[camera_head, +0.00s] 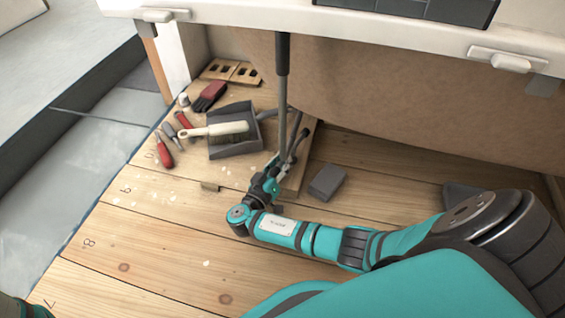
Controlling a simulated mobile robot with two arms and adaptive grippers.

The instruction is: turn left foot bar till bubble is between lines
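My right arm reaches in from the right, low over the wooden floor. Its gripper (291,154) is small and partly hidden by its own wrist. It is at the lower end of an upright grey rod (282,100) with a dark upper part. I cannot tell whether the fingers are closed on the rod or only beside it. I cannot tell whether this rod is the left foot bar. No bubble or level lines can be made out. My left gripper is out of view.
A grey dustpan (230,149) with a white-handled brush (214,130), red-handled tools (163,150) and a dark-bristled brush (209,96) lie left of the rod. A grey block (327,182) lies right of it. A white rail (400,42) overhangs the back. The front-left floor is clear.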

